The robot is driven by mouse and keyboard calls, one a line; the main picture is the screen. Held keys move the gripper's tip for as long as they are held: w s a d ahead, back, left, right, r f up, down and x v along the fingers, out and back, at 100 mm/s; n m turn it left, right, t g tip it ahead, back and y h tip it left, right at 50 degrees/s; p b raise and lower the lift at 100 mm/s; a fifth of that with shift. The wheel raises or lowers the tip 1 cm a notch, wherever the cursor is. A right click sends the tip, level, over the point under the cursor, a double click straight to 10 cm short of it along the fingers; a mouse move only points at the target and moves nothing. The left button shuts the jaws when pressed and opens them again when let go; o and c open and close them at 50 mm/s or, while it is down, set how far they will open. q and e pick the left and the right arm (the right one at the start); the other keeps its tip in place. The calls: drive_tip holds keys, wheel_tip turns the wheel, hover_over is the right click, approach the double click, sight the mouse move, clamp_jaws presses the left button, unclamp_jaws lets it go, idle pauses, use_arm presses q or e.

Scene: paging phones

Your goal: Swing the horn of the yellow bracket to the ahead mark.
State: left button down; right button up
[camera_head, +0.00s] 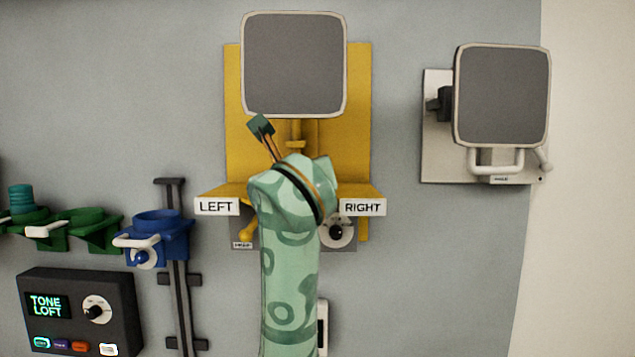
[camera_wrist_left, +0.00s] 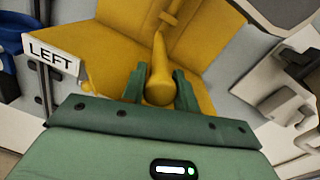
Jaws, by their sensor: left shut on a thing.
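The yellow bracket (camera_head: 236,130) is on the grey wall, with a square grey-faced horn (camera_head: 294,64) at its top, facing out. A LEFT label (camera_head: 216,206) and a RIGHT label (camera_head: 362,207) sit on its lower shelf; no ahead mark is readable, and my arm covers the shelf's middle. In the left wrist view my left gripper (camera_wrist_left: 160,90) is shut on a yellow, round-ended handle (camera_wrist_left: 158,72) in front of the bracket. My right gripper is in neither view.
A white bracket (camera_head: 434,150) with another grey-faced horn (camera_head: 502,95) is at right. At left are green holders (camera_head: 88,228), a blue holder (camera_head: 158,232) on a dark rail (camera_head: 180,300), and a dark control box (camera_head: 80,310) reading TONE LOFT. Bare wall separates the two brackets.

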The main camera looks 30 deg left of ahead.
use_arm(q)
drive_tip(key=shift+s+a, duration=0.25)
drive_tip(key=shift+a, duration=0.15)
drive_tip(key=shift+s+a+m+t+h, duration=0.15)
drive_tip(key=shift+a+m+t+h, duration=0.2)
drive_tip(key=shift+h, duration=0.25)
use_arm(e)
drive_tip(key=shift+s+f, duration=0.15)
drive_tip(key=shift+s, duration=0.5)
use_arm(q)
drive_tip(key=c, duration=1.1)
unclamp_jaws()
drive_tip(key=shift+o, duration=0.2)
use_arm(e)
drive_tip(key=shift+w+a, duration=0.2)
use_arm(q)
drive_tip(key=v, duration=1.6)
drive_tip(key=shift+b, duration=0.4)
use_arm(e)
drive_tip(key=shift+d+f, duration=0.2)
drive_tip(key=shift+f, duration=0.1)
